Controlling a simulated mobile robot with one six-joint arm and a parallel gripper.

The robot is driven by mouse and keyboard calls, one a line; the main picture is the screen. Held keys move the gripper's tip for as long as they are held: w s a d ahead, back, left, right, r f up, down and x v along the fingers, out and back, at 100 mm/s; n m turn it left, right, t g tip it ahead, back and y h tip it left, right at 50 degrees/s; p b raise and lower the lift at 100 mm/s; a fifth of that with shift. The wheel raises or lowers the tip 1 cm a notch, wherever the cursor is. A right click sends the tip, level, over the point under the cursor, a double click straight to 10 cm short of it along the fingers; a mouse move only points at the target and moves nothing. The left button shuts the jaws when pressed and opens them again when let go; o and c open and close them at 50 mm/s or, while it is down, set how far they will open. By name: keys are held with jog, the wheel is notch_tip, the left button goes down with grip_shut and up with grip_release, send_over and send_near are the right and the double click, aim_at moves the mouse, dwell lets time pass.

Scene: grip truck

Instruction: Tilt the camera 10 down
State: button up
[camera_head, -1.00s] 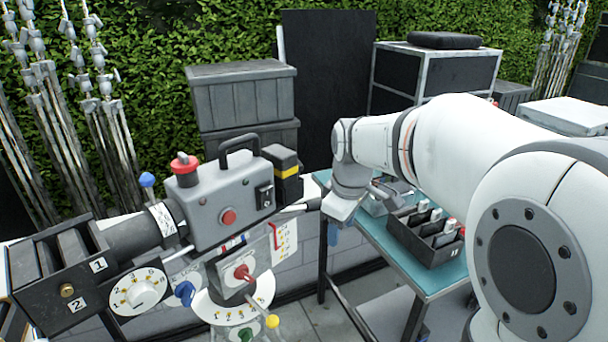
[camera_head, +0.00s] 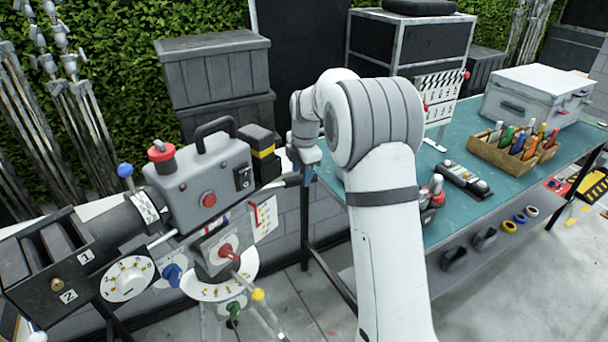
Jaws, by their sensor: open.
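The grey film camera (camera_head: 203,188) stands on a tripod head at the left. It has a black top handle, a red button on its side and a black matte box (camera_head: 45,262) marked 1 and 2. Below it is a head with a red knob (camera_head: 228,251), a blue knob (camera_head: 172,271) and a green knob (camera_head: 235,309). A white numbered scale (camera_head: 205,291) curves below the red knob. A dark rod end reaches right from behind the camera. My gripper (camera_head: 305,157) is right of the camera, pointing down near that rod end; its fingers are hardly visible, and I see nothing held.
A teal table (camera_head: 465,207) stands at the right with a wooden marker box (camera_head: 511,160), a clapperboard (camera_head: 441,98), a grey case (camera_head: 535,94) and a black device (camera_head: 465,180). Dark bins (camera_head: 214,75) stand behind the camera. Light stands (camera_head: 75,95) are at the left.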

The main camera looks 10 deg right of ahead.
jog(key=shift+w+f, duration=0.15)
jog(key=shift+f, duration=0.9)
jog(key=shift+c, duration=0.2)
jog(key=shift+r, duration=0.15)
grip_shut()
jog(key=shift+a, duration=0.1)
jog(key=shift+r, duration=0.1)
